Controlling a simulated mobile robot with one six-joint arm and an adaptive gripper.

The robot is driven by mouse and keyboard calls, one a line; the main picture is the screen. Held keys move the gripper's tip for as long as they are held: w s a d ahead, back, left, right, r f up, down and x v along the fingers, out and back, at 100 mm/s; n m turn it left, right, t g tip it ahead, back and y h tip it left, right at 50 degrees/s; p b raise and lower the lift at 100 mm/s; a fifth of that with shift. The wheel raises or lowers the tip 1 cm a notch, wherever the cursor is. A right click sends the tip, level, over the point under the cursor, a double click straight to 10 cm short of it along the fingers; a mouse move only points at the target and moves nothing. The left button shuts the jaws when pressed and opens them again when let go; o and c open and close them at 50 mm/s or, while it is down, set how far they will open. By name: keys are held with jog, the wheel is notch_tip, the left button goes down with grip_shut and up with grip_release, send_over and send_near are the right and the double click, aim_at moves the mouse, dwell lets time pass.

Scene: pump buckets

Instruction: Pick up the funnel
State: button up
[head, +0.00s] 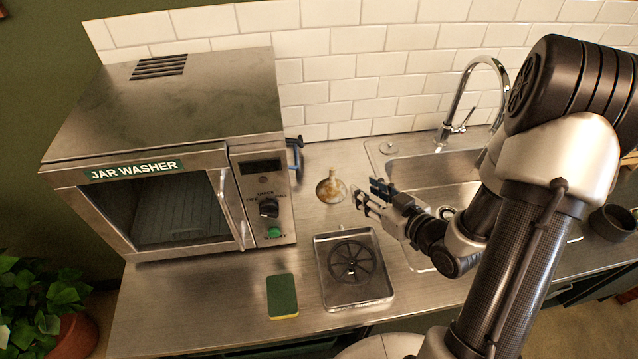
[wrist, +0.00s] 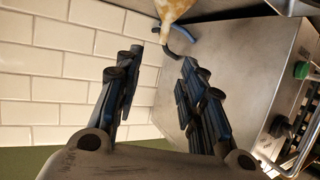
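The funnel (head: 331,189) is a small brownish-amber cone with a narrow stem pointing up. It stands on the steel counter right of the jar washer, near the tiled wall. My gripper (head: 366,196) is just to the right of the funnel, low over the counter and pointing left at it. In the wrist view my gripper (wrist: 162,58) shows both fingers spread apart with nothing between them. Part of the funnel (wrist: 174,9) shows at the top edge of that view, beyond the fingertips; the rest is cut off.
The jar washer (head: 165,165) fills the left of the counter. A blue-handled object (head: 296,148) is beside it. A metal tray (head: 326,284) with a black wheel-like grate and a sponge (head: 282,296) lie in front. The sink (head: 425,168) and faucet (head: 475,85) are right.

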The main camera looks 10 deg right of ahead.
jog(key=b, duration=0.2)
send_near(332, 173)
jog(key=w+f, duration=0.2)
jog(key=w, duration=0.3)
jog(key=w+a, duration=0.1)
jog(key=w+a+f, duration=0.1)
jog(key=w+a+f+b, duration=0.1)
jog(key=w, duration=0.1)
jog(key=shift+a, duration=0.1)
jog(key=shift+w, duration=0.25)
jog(key=shift+c, duration=0.2)
grip_shut()
